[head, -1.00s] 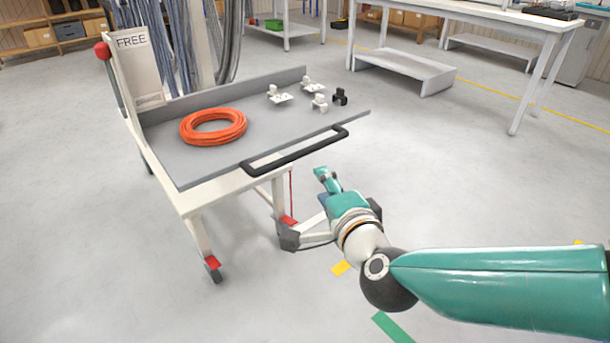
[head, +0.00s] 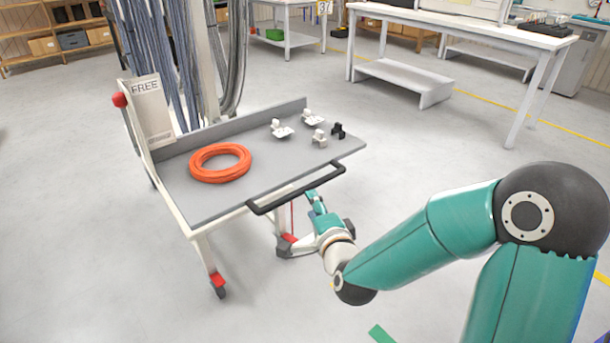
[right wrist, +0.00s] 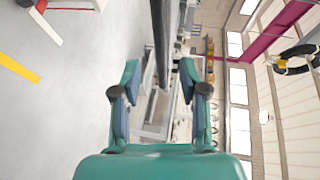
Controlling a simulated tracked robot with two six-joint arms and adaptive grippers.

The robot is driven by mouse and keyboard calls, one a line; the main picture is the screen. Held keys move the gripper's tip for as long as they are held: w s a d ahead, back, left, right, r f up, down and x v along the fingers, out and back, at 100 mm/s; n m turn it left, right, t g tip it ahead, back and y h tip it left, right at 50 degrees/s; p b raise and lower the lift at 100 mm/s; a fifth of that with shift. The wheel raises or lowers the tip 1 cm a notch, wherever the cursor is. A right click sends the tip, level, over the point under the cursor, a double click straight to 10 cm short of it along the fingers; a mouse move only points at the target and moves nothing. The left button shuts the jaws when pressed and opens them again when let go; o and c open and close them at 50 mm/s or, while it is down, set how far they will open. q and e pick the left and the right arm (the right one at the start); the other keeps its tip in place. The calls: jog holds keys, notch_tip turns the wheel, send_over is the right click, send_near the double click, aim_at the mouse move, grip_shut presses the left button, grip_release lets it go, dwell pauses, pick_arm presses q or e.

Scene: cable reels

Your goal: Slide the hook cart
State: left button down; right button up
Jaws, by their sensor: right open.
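The hook cart (head: 190,203) stands at left centre in the head view, with a grey top, a white frame and red-marked casters. Its black handle (head: 298,190) runs along the near right side. My right gripper (head: 312,197) is beside and just below the handle's right part. In the right wrist view the right gripper (right wrist: 160,75) is open, and the dark handle bar (right wrist: 162,40) runs upright in the picture between its two fingers. I cannot tell how deep the bar sits between them, and no grip shows. My left gripper is not in view.
An orange cable ring (head: 220,162) and several small white and black fittings (head: 319,138) lie on the cart top. A FREE sign (head: 148,105) stands at its left end. Hanging cables (head: 175,60) are behind. A white table (head: 460,27) stands back right. Floor left of the cart is clear.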

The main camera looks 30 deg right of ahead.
aim_at(304, 190)
jog(key=x, duration=0.8)
jog(key=shift+w+d+f, duration=0.1)
jog(key=shift+w, duration=0.15)
grip_shut()
